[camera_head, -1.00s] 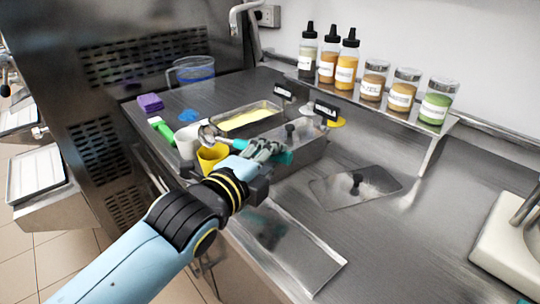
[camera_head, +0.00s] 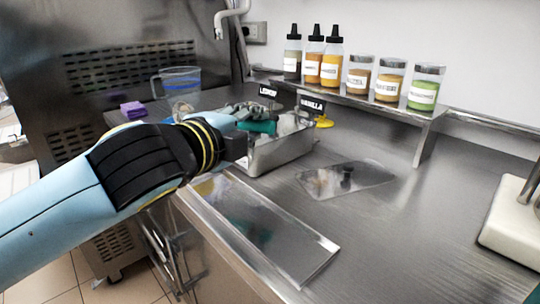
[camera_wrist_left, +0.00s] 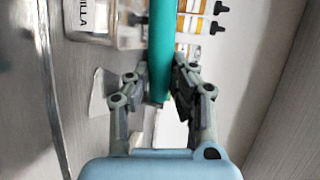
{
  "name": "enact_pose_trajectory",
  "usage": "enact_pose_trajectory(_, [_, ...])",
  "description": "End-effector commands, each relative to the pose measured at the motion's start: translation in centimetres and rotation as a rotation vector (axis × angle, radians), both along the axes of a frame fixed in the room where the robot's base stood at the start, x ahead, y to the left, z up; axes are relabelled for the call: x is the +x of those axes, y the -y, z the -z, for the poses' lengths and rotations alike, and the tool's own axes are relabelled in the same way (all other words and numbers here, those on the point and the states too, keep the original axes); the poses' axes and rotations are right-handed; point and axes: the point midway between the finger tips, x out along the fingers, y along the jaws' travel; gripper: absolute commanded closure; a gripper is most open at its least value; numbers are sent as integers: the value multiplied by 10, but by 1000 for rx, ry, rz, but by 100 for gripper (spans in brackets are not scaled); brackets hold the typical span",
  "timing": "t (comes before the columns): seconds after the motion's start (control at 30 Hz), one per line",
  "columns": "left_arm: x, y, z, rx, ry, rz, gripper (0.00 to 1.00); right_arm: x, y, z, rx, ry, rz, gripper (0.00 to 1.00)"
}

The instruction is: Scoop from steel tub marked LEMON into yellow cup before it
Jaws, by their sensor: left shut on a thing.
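My left gripper (camera_head: 245,120) is shut on the teal handle (camera_head: 260,127) of the scoop, over the tubs on the counter. In the left wrist view the teal handle (camera_wrist_left: 161,50) runs upright between the two fingers (camera_wrist_left: 158,85). The scoop's bowl is not clearly visible. The black LEMON sign (camera_head: 268,92) stands behind the gripper; the LEMON tub is hidden by my gripper and arm. The steel tub (camera_head: 282,153) by the VANILLA sign (camera_head: 312,104) is just right of the gripper. My right gripper is out of view.
A flat lid (camera_head: 345,179) lies on the counter to the right. A steel plate (camera_head: 265,228) lies at the front edge. Bottles (camera_head: 331,55) and jars (camera_head: 390,80) stand on a raised shelf at the back. A clear jug (camera_head: 181,82) and purple sponge (camera_head: 133,109) are at left.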

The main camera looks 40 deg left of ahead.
Motion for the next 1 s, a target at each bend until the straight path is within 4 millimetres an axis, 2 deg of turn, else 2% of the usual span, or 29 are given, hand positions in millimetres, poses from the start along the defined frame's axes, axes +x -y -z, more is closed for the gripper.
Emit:
enact_pose_trajectory(0.03, [-1, 0, 8, 5, -2, 14, 100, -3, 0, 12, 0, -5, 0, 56])
enact_pose_trajectory(0.1, [-2, 0, 14, 3, -3, 24, 100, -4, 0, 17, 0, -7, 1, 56])
enact_pose_trajectory(0.27, [-3, 0, 16, -4, -9, 28, 100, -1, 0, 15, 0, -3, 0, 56])
enact_pose_trajectory(0.47, [-1, -1, 8, -30, -66, 27, 100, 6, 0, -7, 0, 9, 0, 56])
enact_pose_trajectory(1.0, [3, -2, -3, -145, -347, 28, 100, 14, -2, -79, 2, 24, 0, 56])
